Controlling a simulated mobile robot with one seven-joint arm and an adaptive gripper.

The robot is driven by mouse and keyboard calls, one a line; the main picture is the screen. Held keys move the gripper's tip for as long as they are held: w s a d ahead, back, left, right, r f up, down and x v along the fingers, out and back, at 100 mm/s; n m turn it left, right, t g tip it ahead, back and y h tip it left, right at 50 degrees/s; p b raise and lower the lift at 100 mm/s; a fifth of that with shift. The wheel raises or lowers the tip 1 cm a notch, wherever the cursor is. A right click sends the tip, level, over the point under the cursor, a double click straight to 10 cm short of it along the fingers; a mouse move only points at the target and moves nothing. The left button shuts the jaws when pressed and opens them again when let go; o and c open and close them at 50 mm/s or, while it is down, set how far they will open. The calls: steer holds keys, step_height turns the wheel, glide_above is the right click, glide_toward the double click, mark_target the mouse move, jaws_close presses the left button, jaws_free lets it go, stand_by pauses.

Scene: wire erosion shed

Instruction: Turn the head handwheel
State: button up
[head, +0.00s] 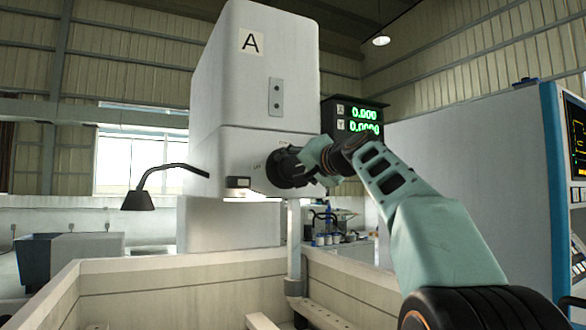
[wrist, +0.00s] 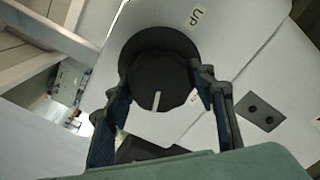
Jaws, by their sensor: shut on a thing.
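The head handwheel (head: 286,167) is a black round knob on the front of the white machine head (head: 255,60) marked "A". In the wrist view the handwheel (wrist: 158,75) faces the camera, with a short pale line on its face and a dark wider disc behind it. My gripper (head: 300,166) reaches it from the right in the head view. In the wrist view its two fingers (wrist: 160,100) stand on either side of the knob, shut on it. The exact finger contact is partly hidden in the head view.
A display (head: 353,118) reads X 0.000 and Y 0.0000 behind my wrist. A black lamp (head: 139,199) on a bent arm sticks out left of the head. A pale-walled tank (head: 160,285) lies below. A blue-edged cabinet (head: 552,150) stands at the right.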

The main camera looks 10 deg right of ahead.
steer(key=o, duration=1.2)
steer(key=shift+s, duration=0.15)
steer(key=v, duration=1.1)
steer(key=shift+s+d, duration=0.15)
steer(key=shift+s, duration=0.2)
